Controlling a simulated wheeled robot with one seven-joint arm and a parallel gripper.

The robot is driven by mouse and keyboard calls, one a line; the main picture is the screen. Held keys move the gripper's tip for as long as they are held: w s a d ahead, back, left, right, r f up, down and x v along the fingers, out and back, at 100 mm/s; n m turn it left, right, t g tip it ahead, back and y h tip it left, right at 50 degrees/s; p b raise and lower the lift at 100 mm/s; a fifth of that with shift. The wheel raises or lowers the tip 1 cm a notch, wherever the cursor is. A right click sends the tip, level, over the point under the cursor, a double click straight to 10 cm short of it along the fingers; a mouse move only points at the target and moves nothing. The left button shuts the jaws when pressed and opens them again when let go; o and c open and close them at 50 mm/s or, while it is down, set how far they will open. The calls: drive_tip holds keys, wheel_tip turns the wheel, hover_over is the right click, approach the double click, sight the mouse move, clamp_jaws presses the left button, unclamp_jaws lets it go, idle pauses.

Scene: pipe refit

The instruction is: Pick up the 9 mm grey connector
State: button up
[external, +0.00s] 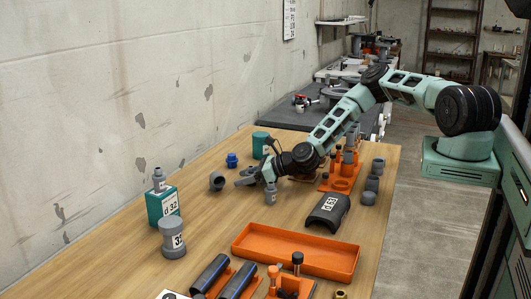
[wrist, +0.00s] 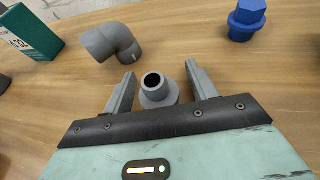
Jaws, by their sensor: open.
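A small grey connector (external: 271,193) with a narrow neck and wider base stands upright on the wooden table by my gripper (external: 256,178). In the wrist view the grey connector (wrist: 158,92) shows between the two fingers of my gripper (wrist: 160,72), with its round open top towards the camera. The fingers are spread, with a visible gap on each side of it. I cannot read a size on it. A similar grey connector (external: 159,180) stands on top of the green d 32 box (external: 164,207).
A grey elbow (wrist: 112,42) and a blue fitting (wrist: 246,18) lie beyond my fingers. A green cylinder (external: 261,145), orange rack (external: 341,182), dark d 63 half-shell (external: 328,212) and orange tray (external: 296,253) stand around.

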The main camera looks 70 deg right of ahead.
drive_tip(key=c, duration=1.1)
drive_tip(key=shift+o, duration=0.2)
drive_tip(key=shift+r, duration=0.1)
